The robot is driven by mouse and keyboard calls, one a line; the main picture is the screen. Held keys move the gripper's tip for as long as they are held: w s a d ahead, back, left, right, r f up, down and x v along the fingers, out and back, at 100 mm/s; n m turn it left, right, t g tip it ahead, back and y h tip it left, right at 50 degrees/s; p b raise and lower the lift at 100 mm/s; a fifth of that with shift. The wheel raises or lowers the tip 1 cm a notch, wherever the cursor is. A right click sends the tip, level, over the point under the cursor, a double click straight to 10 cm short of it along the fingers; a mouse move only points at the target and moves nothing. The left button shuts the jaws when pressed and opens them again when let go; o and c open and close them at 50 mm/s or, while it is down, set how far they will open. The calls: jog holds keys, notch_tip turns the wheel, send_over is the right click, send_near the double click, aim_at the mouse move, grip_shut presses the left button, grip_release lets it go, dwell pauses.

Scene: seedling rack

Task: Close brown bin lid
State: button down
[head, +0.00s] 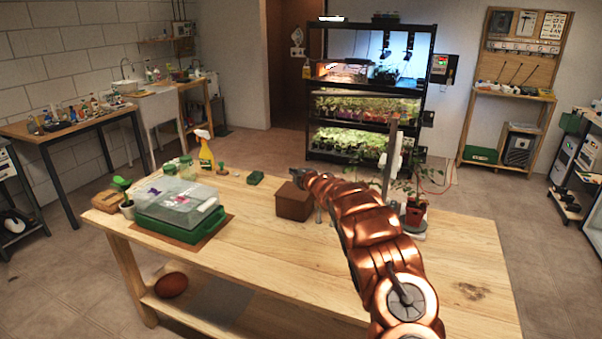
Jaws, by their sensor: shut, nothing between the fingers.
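A small brown bin (294,204) stands on the wooden table, near the middle of its far side. My copper arm reaches in from the lower right, and my gripper (300,175) is at the bin's upper back right. The gripper is small and dark in the head view, and its fingers are shut and empty. The arm's end overlaps the bin's back right corner, so that corner and part of the lid are hidden. I cannot tell from this view whether the lid lies fully flat or whether the gripper touches it.
The wooden table (400,290) has free room in front of the bin. A clear-lidded green propagator (180,205) stands at left, with a yellow spray bottle (206,157) behind it. A small green block (255,177) lies left of the bin. A potted plant (415,212) stands right of my arm.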

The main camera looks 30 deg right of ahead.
jog(key=shift+r, duration=0.1)
dwell(0.3)
jog(key=s+d+r+p, duration=0.1)
jog(key=s+d+r, duration=0.3)
jog(key=r, duration=0.6)
jog(key=shift+s+d+r, duration=0.2)
jog(key=shift+s, duration=1.05)
